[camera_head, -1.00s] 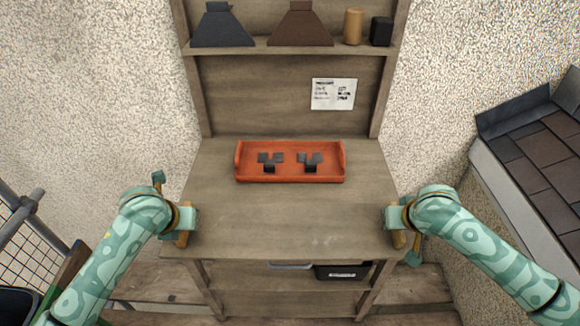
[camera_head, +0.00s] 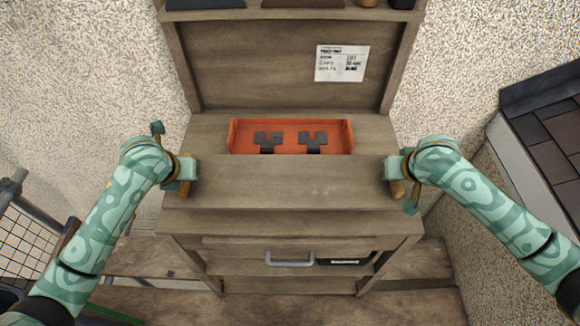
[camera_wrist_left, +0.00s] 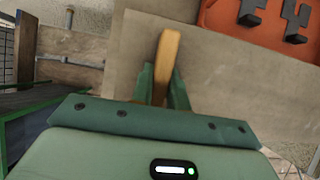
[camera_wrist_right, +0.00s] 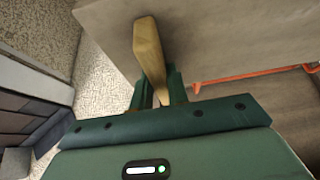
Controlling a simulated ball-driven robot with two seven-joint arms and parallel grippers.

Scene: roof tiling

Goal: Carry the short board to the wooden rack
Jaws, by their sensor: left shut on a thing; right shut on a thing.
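The short board (camera_head: 290,181) is a plain brown-grey plank held level between my two grippers, above the front of a wooden bench (camera_head: 290,222). Its far edge hides the front of an orange tray (camera_head: 292,125). My left gripper (camera_head: 184,176) is shut on a wooden handle at its left end, also in the left wrist view (camera_wrist_left: 165,70). My right gripper (camera_head: 397,176) is shut on the handle at its right end, seen in the right wrist view (camera_wrist_right: 150,60). The bench has a tall back panel (camera_head: 260,75) and shelves. I cannot tell whether it is the wooden rack.
The tray holds several dark pieces on the bench. A paper sheet (camera_head: 341,64) hangs on the back panel. A grey handle (camera_head: 290,260) and a dark box (camera_head: 345,257) show below. A tiled roof section (camera_head: 550,125) stands at right, a wire mesh (camera_head: 25,235) at left.

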